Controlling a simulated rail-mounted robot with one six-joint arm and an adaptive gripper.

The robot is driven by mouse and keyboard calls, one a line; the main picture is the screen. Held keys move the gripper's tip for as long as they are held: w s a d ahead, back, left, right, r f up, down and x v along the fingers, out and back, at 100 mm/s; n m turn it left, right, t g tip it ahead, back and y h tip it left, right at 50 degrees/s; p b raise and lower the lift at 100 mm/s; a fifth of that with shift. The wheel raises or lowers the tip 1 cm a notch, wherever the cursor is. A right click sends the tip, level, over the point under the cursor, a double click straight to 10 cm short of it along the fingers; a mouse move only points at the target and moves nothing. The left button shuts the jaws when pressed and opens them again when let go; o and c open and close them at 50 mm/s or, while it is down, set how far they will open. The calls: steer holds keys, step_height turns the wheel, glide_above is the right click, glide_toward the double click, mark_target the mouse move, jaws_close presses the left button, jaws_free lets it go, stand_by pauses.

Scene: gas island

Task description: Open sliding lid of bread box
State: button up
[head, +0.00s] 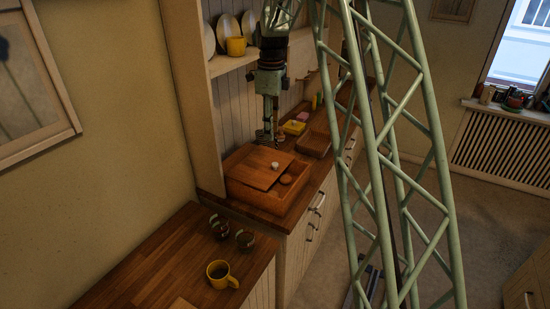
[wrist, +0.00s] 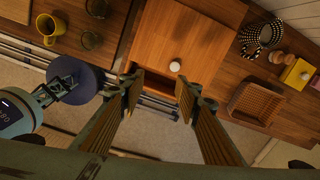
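The wooden bread box (head: 240,191) stands on the counter. Its flat sliding lid (head: 257,166) carries a white round knob (head: 275,165). My gripper (head: 267,139) points down above the back of the box. In the wrist view its fingers (wrist: 160,83) are spread and empty, with the knob just beyond the tips.
A wooden basket (head: 314,144) and a yellow box (head: 294,127) stand farther along the counter. A yellow mug (head: 220,274) and dark glasses (head: 245,238) are on the nearer counter. A plate shelf (head: 240,62) rises behind. A beaded black-and-white item (wrist: 262,35) lies beside the box.

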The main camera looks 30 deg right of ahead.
mark_target(275, 164)
steer(key=w+d+f+m+p, duration=0.2)
steer(key=w+d+f+m, duration=0.1)
steer(key=f, duration=0.1)
steer(key=shift+w+d+f, duration=0.15)
steer(key=shift+w+d, duration=0.1)
steer(key=shift+w, duration=0.1)
steer(key=shift+f, duration=0.15)
steer(key=shift+f+p, duration=1.05)
steer(key=shift+f, duration=5.7)
steer(key=shift+c, duration=0.2)
